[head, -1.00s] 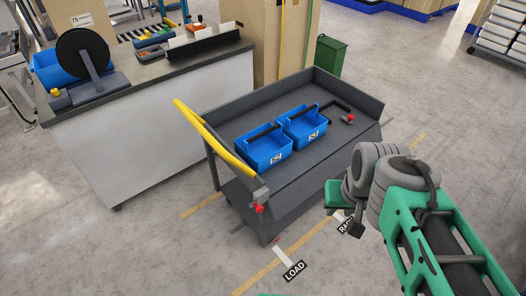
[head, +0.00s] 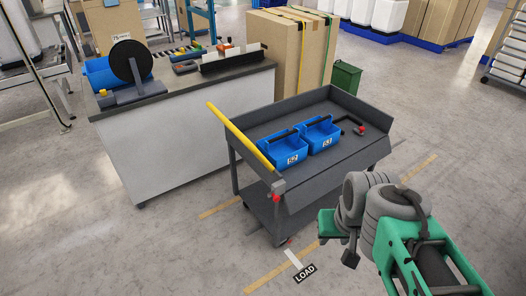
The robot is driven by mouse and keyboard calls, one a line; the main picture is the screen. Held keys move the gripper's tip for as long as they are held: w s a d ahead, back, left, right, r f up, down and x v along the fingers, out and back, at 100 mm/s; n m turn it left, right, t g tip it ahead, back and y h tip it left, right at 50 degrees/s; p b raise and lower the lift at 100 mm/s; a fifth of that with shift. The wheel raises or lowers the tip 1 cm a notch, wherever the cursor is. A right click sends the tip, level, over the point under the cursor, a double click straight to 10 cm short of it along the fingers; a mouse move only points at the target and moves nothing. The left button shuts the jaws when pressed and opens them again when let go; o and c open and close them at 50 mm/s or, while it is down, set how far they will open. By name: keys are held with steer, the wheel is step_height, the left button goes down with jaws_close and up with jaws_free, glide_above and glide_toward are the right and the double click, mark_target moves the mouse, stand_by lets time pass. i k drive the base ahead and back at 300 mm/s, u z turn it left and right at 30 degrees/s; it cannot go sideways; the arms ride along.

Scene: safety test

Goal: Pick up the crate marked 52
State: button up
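The crate marked 52 (head: 281,154) is a small blue open bin with a black handle and a white number label. It stands upright on the top deck of a grey cart (head: 345,161). A similar blue crate (head: 323,136), whose label looks like 53, stands close on its right. My gripper (head: 340,240), at the end of my green and grey arm, is at the lower right, in front of the cart and apart from both crates. Its fingers are too small and too angled to tell whether they are open. I see nothing held in it.
The cart has a yellow handle (head: 238,135) on its left and raised walls. A black bar with a red knob (head: 361,130) lies right of the crates. A workbench (head: 180,135) stands behind left, tall cartons (head: 275,55) behind. Floor by the LOAD sign (head: 304,273) is clear.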

mark_target(284, 149)
steer(key=u, duration=0.8)
steer(key=i, duration=0.75)
steer(key=u, duration=0.9)
steer(key=i, duration=0.85)
steer(key=z, duration=0.5)
steer(key=i, duration=0.8)
steer(key=z, duration=1)
steer(key=i, duration=0.3)
steer(key=z, duration=0.3)
